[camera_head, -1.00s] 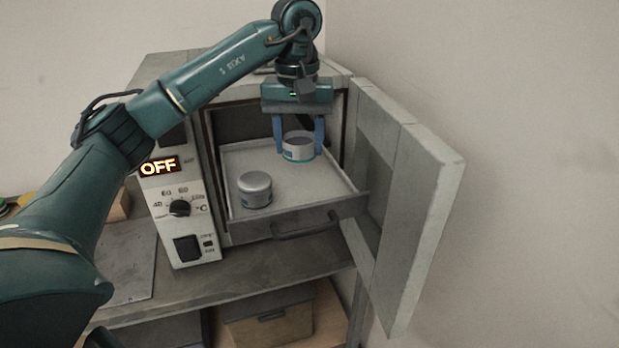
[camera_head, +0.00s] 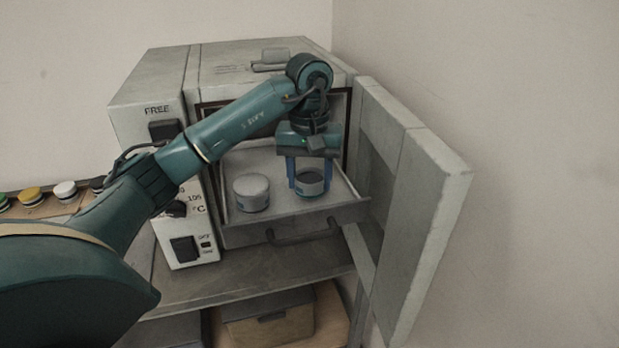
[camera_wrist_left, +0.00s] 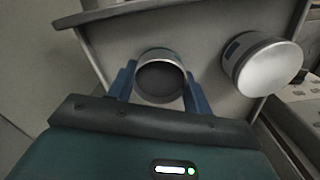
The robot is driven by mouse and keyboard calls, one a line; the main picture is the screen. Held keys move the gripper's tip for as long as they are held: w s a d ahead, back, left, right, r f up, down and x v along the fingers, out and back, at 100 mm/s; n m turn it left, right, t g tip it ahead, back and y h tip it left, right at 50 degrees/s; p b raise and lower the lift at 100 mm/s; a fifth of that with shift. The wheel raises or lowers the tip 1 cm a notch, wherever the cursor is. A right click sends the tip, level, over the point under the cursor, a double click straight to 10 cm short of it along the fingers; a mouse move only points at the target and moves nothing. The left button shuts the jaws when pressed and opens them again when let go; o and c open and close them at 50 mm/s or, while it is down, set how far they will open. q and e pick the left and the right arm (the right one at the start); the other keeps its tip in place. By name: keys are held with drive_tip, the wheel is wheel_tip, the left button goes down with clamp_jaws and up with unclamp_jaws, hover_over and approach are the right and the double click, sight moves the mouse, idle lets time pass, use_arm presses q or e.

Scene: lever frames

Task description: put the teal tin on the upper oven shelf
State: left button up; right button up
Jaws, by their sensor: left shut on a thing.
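My left gripper (camera_head: 309,178) points down over the pulled-out oven shelf (camera_head: 283,222), its blue fingers shut on a small open-topped tin (camera_head: 311,186). In the wrist view the held tin (camera_wrist_left: 160,62) sits between the two fingers (camera_wrist_left: 160,92), with a dark inside and a pale rim. The tin is near the front right of the shelf; I cannot tell whether its base touches it. A grey lidded tin (camera_head: 251,194) stands on the shelf to its left and also shows in the wrist view (camera_wrist_left: 266,66). My right gripper is not in view.
The oven (camera_head: 150,95) stands on a bench (camera_head: 255,280) with its door (camera_head: 425,200) swung open on the right, close beside the shelf. The shelf has a raised front with a handle (camera_head: 300,232). Several small jars (camera_head: 32,195) stand at the far left.

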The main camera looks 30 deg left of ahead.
sight(309, 181)
use_arm(q)
drive_tip(key=shift+f, duration=0.35)
drive_tip(key=shift+f, duration=0.15)
drive_tip(key=o, duration=1)
wheel_tip(309, 181, up, 12)
idle(0.6)
